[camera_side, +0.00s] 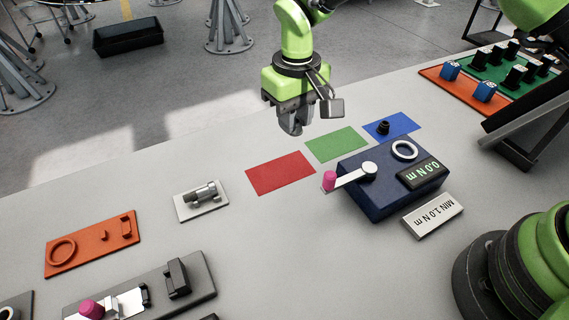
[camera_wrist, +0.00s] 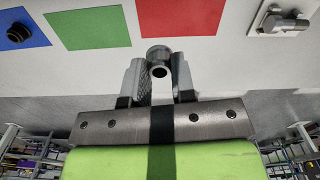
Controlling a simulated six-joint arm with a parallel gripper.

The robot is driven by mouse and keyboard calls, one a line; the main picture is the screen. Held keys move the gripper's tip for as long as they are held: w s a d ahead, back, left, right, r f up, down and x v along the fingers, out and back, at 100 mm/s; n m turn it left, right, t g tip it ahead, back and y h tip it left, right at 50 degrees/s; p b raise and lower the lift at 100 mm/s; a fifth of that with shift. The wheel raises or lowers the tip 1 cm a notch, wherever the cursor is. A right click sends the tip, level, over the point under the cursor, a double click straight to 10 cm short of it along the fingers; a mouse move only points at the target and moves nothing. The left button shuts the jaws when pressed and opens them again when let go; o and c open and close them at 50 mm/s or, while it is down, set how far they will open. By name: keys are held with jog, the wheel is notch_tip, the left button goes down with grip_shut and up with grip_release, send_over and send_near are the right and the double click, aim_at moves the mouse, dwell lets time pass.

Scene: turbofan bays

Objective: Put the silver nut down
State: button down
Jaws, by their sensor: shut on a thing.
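My gripper (camera_side: 293,125) hangs above the grey table, just behind the red and green mats. In the wrist view my gripper (camera_wrist: 158,75) is shut on the silver nut (camera_wrist: 158,52), a short grey ring-like piece held between the fingertips. In the side view the fingers hide most or all of the nut. The red mat (camera_side: 280,173), green mat (camera_side: 337,144) and blue mat (camera_side: 405,122) lie in a row on the table. The red and green mats are empty. A black round part (camera_side: 383,128) stands on the blue mat.
A dark blue torque box (camera_side: 375,195) with a pink-knobbed lever reads 0.0 N m, beside a MIN 1.0 N m sign (camera_side: 433,216). A silver fitting sits on a white plate (camera_side: 187,211). An orange plate (camera_side: 90,259) is at left.

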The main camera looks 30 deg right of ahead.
aim_at(293, 166)
notch_tip(293, 166, down, 9)
jog(key=shift+r, duration=0.1)
dwell(0.3)
jog(key=c, duration=0.9)
grip_release()
jog(key=shift+f, duration=0.2)
jog(key=shift+c, duration=0.2)
jog(key=shift+r, duration=0.1)
